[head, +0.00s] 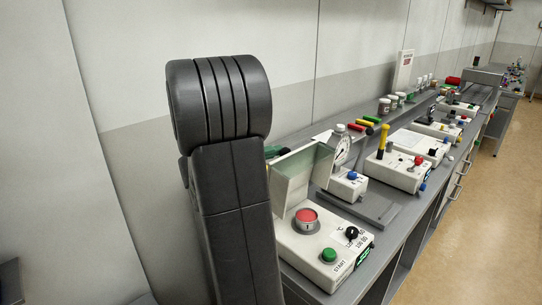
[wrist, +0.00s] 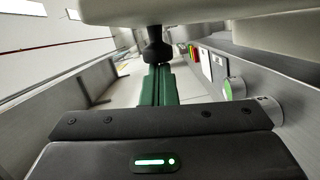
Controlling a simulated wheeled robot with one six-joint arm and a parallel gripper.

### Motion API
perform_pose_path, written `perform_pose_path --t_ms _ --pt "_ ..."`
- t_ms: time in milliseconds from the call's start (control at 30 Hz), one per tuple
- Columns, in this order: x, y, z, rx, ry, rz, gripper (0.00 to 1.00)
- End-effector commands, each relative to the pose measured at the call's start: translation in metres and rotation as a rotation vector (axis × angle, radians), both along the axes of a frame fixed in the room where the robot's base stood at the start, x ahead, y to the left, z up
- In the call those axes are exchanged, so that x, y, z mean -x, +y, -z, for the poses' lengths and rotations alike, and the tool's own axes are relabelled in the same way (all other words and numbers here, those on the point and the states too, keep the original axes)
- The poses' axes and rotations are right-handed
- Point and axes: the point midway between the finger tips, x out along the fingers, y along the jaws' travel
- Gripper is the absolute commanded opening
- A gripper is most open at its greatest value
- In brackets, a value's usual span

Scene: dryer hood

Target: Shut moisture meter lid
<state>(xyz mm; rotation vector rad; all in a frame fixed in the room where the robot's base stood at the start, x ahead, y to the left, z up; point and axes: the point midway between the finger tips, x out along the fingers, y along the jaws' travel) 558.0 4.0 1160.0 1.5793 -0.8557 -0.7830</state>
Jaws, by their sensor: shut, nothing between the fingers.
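The moisture meter, by its open lid, appears to be the cream box (head: 300,262) at the front of the bench. Its pale lid (head: 303,178) stands up, tilted open, at the box's back left. The box top carries a red button (head: 306,217), a black knob (head: 351,233) and a green START button (head: 329,254). My gripper's green fingers (wrist: 157,72) are together and empty in the wrist view. A dark knob-like part (wrist: 156,48) shows just beyond the tips; I cannot tell if they touch. In the head view my dark arm hides most of the gripper, with a green bit beside the lid's upper left.
Behind the meter stand a round dial gauge (head: 341,146), a box with a yellow-handled lever (head: 384,142) and more instruments along the grey bench. Small jars (head: 385,105) line the back ledge. The wall is close on the left; the floor aisle (head: 480,215) is clear.

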Motion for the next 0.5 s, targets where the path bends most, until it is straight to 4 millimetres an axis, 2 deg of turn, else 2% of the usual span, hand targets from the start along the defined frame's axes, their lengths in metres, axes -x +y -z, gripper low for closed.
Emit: perform_pose_path --t_ms 500 --pt "0.025 -0.025 0.005 -0.196 -0.201 0.001 0.00"
